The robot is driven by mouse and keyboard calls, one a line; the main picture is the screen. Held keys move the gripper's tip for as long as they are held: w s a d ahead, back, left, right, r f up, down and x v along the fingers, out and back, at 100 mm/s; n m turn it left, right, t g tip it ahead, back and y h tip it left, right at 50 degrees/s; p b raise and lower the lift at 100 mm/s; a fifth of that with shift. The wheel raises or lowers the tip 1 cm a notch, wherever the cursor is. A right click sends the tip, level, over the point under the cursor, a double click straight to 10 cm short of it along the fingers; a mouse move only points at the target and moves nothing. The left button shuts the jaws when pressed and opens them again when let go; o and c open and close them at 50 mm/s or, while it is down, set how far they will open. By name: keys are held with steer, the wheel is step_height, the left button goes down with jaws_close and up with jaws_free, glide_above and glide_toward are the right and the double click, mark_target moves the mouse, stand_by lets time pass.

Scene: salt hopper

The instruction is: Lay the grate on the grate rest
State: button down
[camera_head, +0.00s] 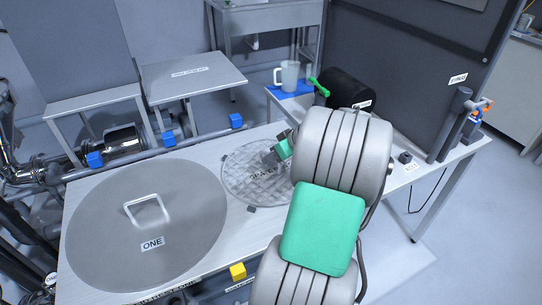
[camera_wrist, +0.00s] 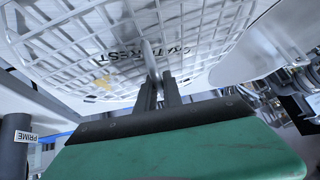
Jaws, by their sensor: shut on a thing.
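The grate (camera_head: 243,160) is a round, pale wire mesh disc over the table, left of my arm. In the wrist view the grate (camera_wrist: 75,60) fills the upper part, and an upright metal handle (camera_wrist: 150,58) runs from it to my fingers. My gripper (camera_head: 272,157) is shut on this handle; its dark fingers (camera_wrist: 158,90) show in the wrist view. The grate rest's lettering (camera_wrist: 190,40) shows through the mesh, so the grate is over the rest. I cannot tell whether they touch. A small dark block (camera_head: 252,209) shows at the grate's near edge. My arm hides the right side.
A large grey round lid (camera_head: 100,240) marked ONE lies left on the table. Blue blocks (camera_head: 168,138) line a pipe behind. A mug (camera_head: 289,75) stands on a blue mat at the back, near a black cylinder (camera_head: 347,88). A yellow block (camera_head: 238,271) is at the front edge.

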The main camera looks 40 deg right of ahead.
stand_by(0.4)
steer(key=c, duration=1.4)
jaws_free()
steer(key=shift+f, duration=0.1)
